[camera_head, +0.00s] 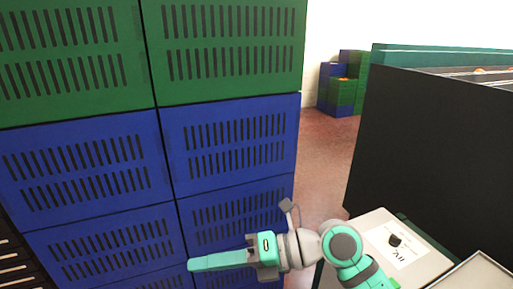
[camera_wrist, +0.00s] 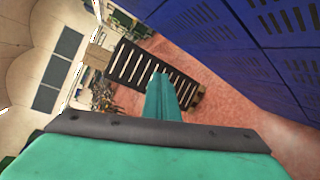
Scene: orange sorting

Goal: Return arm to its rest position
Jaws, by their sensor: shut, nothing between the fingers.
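My gripper (camera_head: 218,261) is at the lower middle of the head view, at the end of my teal and grey arm. It points left, in front of the stacked blue crates. Its long teal fingers are together, with nothing seen between them. In the wrist view the shut fingers (camera_wrist: 163,98) reach out from the teal and dark grey palm, with open floor and a dark slatted pallet beyond. No orange is held.
Blue crates (camera_head: 230,147) and green crates (camera_head: 232,42) form a tall wall at the left. A black panel (camera_head: 430,150) stands at the right beside a conveyor. More crates (camera_head: 345,90) stand far back. Reddish floor (camera_head: 322,160) is clear between. The wrist view shows a dark slatted pallet (camera_wrist: 140,65).

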